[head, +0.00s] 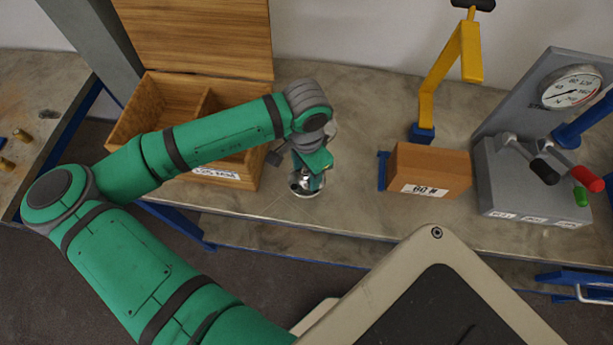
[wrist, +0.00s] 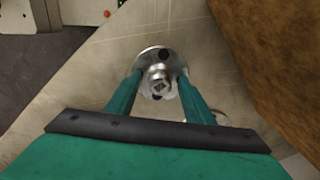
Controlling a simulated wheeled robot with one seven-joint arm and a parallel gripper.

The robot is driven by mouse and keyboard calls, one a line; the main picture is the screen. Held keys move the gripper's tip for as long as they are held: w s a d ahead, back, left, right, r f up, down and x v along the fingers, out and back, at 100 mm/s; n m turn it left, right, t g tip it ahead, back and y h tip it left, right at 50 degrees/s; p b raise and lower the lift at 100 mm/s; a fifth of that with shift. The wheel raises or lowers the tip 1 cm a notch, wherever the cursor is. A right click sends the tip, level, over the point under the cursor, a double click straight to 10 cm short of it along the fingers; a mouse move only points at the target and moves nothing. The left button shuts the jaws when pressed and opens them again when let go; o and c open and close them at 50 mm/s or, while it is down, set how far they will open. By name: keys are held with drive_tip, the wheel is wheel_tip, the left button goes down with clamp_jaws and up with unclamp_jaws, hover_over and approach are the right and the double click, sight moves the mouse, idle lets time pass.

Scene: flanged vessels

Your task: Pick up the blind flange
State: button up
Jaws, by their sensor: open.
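The blind flange (wrist: 146,57) is a round silver metal disc with a raised hub and dark bolt holes. It lies on the worktop, seen from above in the wrist view. In the head view the flange (head: 307,191) shows beneath my gripper, partly covered by it. My gripper (wrist: 157,85) is open, with one green finger on each side of the flange's hub. In the head view my gripper (head: 308,178) points down at the worktop. I cannot tell whether the fingers touch the hub.
An open wooden box (head: 235,172) with compartments stands close on the left. A cardboard-brown block (head: 430,170) sits to the right, below a yellow lever arm (head: 440,75). A grey gauge panel (head: 525,150) with levers stands at the far right. The worktop (head: 350,215) is bare around the flange's right side.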

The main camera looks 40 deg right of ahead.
drive_tip(key=shift+f, duration=0.25)
clamp_jaws()
drive_tip(key=shift+r, duration=0.1)
